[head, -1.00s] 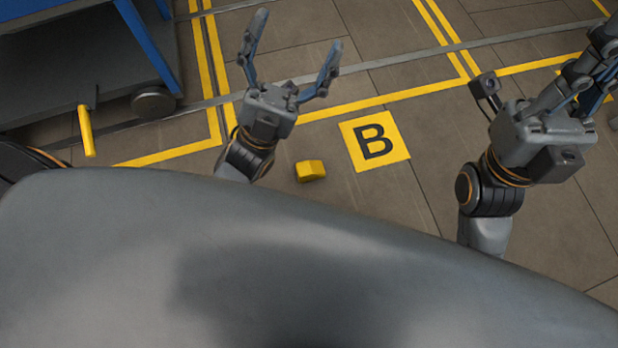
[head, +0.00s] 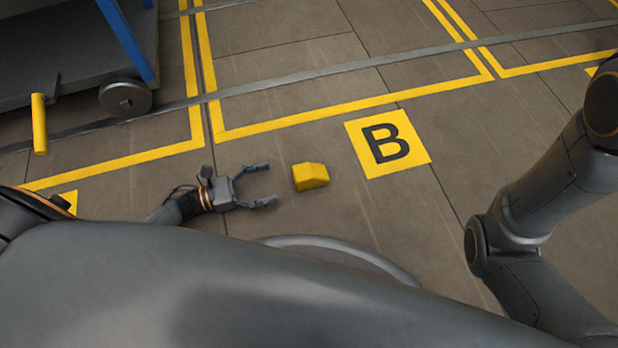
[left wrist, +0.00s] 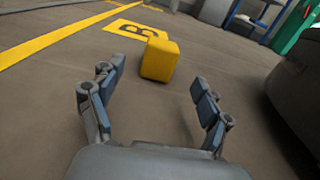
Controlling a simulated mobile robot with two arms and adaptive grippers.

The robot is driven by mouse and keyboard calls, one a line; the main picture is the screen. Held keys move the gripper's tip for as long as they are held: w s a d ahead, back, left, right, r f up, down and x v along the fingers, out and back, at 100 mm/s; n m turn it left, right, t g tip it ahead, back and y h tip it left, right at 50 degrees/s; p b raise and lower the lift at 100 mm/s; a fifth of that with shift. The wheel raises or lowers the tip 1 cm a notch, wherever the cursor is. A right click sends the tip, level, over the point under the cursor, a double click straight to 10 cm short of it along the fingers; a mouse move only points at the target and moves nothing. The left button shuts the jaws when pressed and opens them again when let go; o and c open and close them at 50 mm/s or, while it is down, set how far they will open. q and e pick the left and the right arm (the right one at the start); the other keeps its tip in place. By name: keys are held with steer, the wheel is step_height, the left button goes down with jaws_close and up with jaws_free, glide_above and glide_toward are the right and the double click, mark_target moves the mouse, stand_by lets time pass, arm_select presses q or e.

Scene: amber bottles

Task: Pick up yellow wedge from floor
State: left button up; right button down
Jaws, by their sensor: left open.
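The yellow wedge (head: 310,176) lies on the floor in the head view, left of the square marked B. In the left wrist view the wedge (left wrist: 160,60) is straight ahead, just beyond the fingertips and between their lines. My left gripper (head: 272,184) is low near the floor, open and empty, with its fingers pointing right at the wedge and a small gap between. The same gripper (left wrist: 158,82) shows both fingers spread in the left wrist view. My right gripper is out of view; only the right arm's links show at the right.
A yellow floor square with a black B (head: 388,143) is right of the wedge. A cart with a blue post and a caster wheel (head: 126,97) stands at the upper left, with a yellow handle (head: 39,124). Yellow lines mark the floor, which is clear around the wedge.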

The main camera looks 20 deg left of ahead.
arm_select(q)
steer(key=b, duration=0.2)
glide_toward(313, 170)
steer(key=w+d, duration=0.1)
steer(key=w+d+f, duration=0.1)
steer(key=d, duration=0.1)
steer(key=shift+w, duration=0.15)
steer(key=b+x, duration=0.2)
steer(key=x, duration=0.2)
steer(key=shift+d+r, duration=0.15)
steer(key=shift+r, duration=0.05)
steer(key=shift+w+d+r, duration=0.1)
steer(key=shift+w+d, duration=0.15)
steer(key=shift+d, duration=0.15)
steer(key=c, duration=1.5)
steer(key=shift+r, duration=0.15)
